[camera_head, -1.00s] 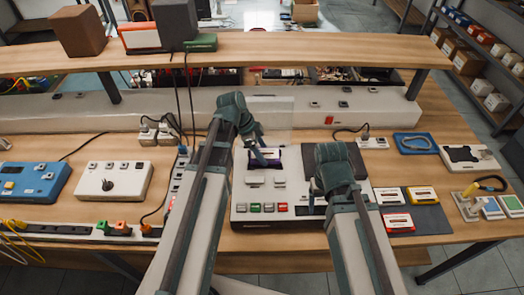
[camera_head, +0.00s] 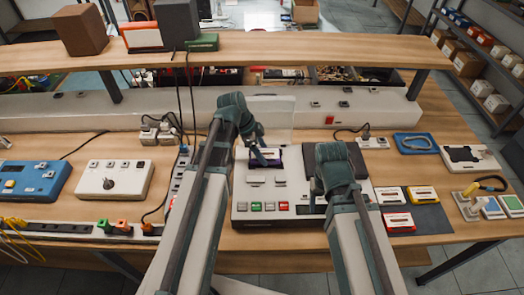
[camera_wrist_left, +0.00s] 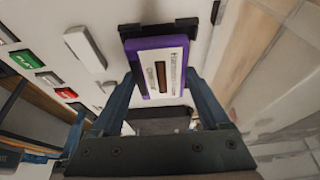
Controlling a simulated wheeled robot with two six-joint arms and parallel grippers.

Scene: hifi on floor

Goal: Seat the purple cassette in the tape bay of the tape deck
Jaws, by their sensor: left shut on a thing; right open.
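The purple cassette (camera_head: 266,161) has a white label with a dark window, which shows clearly in the left wrist view (camera_wrist_left: 160,72). My left gripper (camera_head: 264,153) is shut on it, with blue fingers on its two sides in the left wrist view. The cassette is at the dark tape bay (camera_wrist_left: 160,27) in the upper left of the white tape deck (camera_head: 243,212), whose clear lid (camera_head: 276,110) stands raised. The cassette looks tilted; I cannot tell how deep it sits. My right gripper (camera_head: 328,178) is open over the deck's right part, its fingers mostly hidden.
Several other cassettes (camera_head: 397,222) lie on a dark mat (camera_head: 433,221) right of the deck. A white box with a knob (camera_head: 113,181) and a blue device (camera_head: 37,181) stand left. Cables hang beside my left arm. A long wooden shelf (camera_head: 300,53) runs behind.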

